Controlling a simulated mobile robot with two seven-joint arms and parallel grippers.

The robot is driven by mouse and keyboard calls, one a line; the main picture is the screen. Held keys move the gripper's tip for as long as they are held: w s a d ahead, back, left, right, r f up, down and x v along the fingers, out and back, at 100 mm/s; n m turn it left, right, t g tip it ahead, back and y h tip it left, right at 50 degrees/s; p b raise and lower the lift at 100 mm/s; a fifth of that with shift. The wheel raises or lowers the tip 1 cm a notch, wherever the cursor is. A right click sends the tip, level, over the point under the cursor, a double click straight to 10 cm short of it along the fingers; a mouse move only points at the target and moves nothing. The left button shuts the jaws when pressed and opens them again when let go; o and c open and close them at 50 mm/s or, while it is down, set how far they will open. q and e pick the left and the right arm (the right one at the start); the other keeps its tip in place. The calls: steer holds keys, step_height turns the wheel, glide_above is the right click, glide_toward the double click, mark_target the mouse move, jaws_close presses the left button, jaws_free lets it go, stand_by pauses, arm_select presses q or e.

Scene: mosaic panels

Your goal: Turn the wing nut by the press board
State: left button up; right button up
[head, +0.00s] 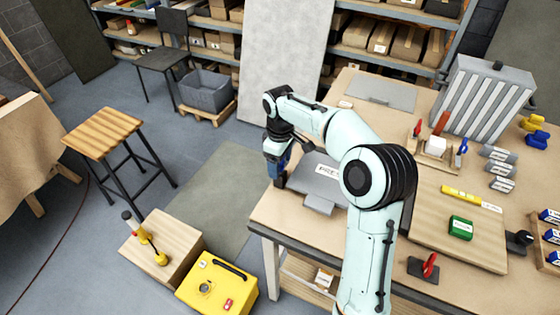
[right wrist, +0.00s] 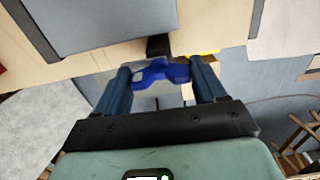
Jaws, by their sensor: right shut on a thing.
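The grey press board (head: 318,186) lies on the wooden table, with a white label partly hidden by my right arm. My right gripper (head: 278,167) is at the board's left end, by the table's left edge. In the right wrist view the blue wing nut (right wrist: 157,73) sits between the fingers of my right gripper (right wrist: 163,80), which is shut on it. A black block (right wrist: 158,45) shows just beyond the nut, at the table edge. The board (right wrist: 110,20) also fills the upper left there. My left gripper is out of view.
A ribbed grey box (head: 485,95), tools, a green box (head: 461,227) and a wooden board (head: 440,235) occupy the table's right side. A yellow case (head: 215,285), a wooden box (head: 160,245) and a stool (head: 105,130) stand on the floor to the left.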

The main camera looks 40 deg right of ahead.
steer(key=shift+r, duration=0.1)
stand_by(0.5)
steer(key=o, duration=1)
steer(key=shift+o, duration=0.2)
step_height(320, 180, up, 13)
steer(key=shift+r, duration=0.15)
